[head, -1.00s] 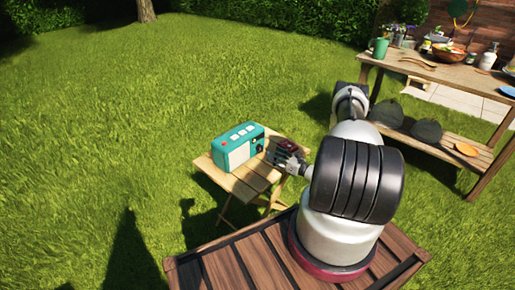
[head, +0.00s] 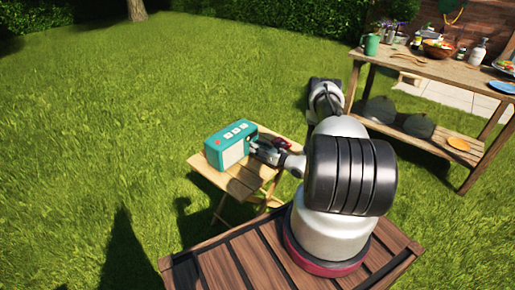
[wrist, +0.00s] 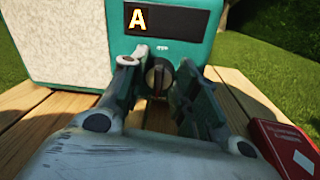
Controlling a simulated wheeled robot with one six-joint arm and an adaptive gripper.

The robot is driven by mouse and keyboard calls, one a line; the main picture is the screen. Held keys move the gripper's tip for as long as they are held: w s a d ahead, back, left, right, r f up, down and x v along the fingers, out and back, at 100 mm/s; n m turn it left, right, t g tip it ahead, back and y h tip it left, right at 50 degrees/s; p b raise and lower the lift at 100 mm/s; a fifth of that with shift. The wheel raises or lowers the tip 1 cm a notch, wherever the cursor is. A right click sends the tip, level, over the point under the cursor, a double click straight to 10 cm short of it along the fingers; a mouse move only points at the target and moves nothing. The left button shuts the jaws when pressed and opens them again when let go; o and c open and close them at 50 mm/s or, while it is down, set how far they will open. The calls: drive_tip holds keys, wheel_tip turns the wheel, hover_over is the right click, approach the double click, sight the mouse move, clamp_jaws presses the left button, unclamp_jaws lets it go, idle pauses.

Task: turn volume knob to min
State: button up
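The teal radio (head: 213,157) with a pale speaker front stands on a small wooden folding table (head: 238,186). In the wrist view the radio (wrist: 185,52) shows a dark display with a lit letter "A". Its round dark volume knob (wrist: 158,72), with a lighter upright bar, sits below the display. My gripper (wrist: 160,77) is open, with one finger on each side of the knob. I cannot tell whether the fingertips touch it. In the head view my gripper (head: 255,149) is at the radio's right front.
A red box or book (wrist: 285,145) lies on the small table to the right of my gripper. A larger wooden table (head: 440,70) with a green mug, bowl and bottles stands at the back right. Open grass (head: 90,130) lies to the left.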

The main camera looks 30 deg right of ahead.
drive_tip(key=shift+c, duration=0.9)
drive_tip(key=n, duration=0.5)
drive_tip(key=shift+n+h, duration=0.3)
drive_tip(key=shift+n, duration=0.1)
drive_tip(key=n, duration=0.6)
drive_tip(key=shift+a, duration=0.15)
drive_tip(key=n+h, duration=0.1)
drive_tip(key=n, duration=0.4)
drive_tip(key=shift+s+a+n, duration=0.1)
drive_tip(key=shift+n, duration=0.3)
drive_tip(key=n, duration=0.5)
drive_tip(key=shift+a+f+n, duration=0.1)
drive_tip(key=shift+f+n, duration=0.05)
drive_tip(key=shift+n, duration=0.15)
